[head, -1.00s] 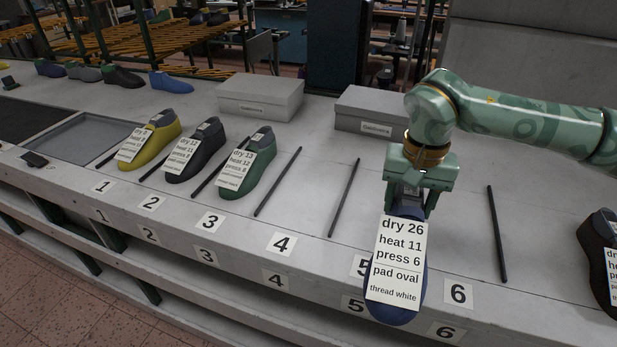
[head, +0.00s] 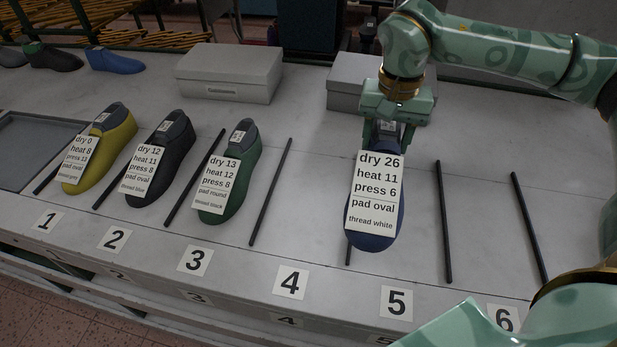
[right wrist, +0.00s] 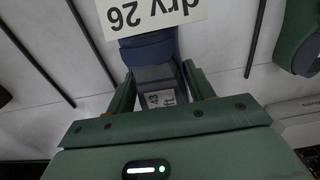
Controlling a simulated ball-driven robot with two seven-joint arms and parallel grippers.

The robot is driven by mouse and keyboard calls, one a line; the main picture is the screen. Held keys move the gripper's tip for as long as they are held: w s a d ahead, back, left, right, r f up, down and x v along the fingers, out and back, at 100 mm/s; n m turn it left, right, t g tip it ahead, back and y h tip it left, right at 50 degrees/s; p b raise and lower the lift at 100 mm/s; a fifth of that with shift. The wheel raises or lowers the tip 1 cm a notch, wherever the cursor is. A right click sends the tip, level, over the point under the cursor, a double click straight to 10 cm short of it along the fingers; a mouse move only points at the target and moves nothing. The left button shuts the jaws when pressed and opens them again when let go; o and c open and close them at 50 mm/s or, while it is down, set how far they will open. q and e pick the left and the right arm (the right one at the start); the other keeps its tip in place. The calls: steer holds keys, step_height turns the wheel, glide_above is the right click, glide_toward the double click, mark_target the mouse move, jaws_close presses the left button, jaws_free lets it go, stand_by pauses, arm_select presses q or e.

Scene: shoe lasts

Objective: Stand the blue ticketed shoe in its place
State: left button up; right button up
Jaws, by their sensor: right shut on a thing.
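The blue shoe (head: 377,240) carries a white ticket reading dry 26, heat 11, press 6, pad oval, thread white. My right gripper (head: 388,130) is shut on the grey top of this shoe, toe toward the front edge. The shoe is over the counter behind card 5 (head: 396,303), covering most of the rod (head: 348,255) between places 4 and 5. I cannot tell whether it touches the counter. In the right wrist view both fingers (right wrist: 160,90) flank the shoe's top (right wrist: 153,75). My left gripper is not in view.
Yellow (head: 112,150), black (head: 155,172) and green (head: 235,180) ticketed shoes stand in places 1, 2 and 3. Thin dark rods (head: 443,222) divide the places. Places 4 and 6 are bare. Grey boxes (head: 228,75) stand behind. A grey tray (head: 28,150) lies at the left.

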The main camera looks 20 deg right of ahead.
steer(key=w+a+f+b, duration=0.2)
steer(key=w+f, duration=0.2)
steer(key=w+a+f+b, duration=0.1)
steer(key=w+a+f, duration=0.1)
steer(key=w+f, duration=0.2)
steer(key=w+a+f+b, duration=0.2)
steer(key=w+a+f, duration=0.1)
steer(key=w+f, duration=0.1)
steer(key=shift+w+f+b, duration=0.2)
steer(key=shift+f+b, duration=0.1)
steer(key=shift+f, duration=0.2)
steer(key=shift+r, duration=0.1)
steer(key=o, duration=1.6)
step_height(320, 180, up, 12)
steer(key=p, duration=0.3)
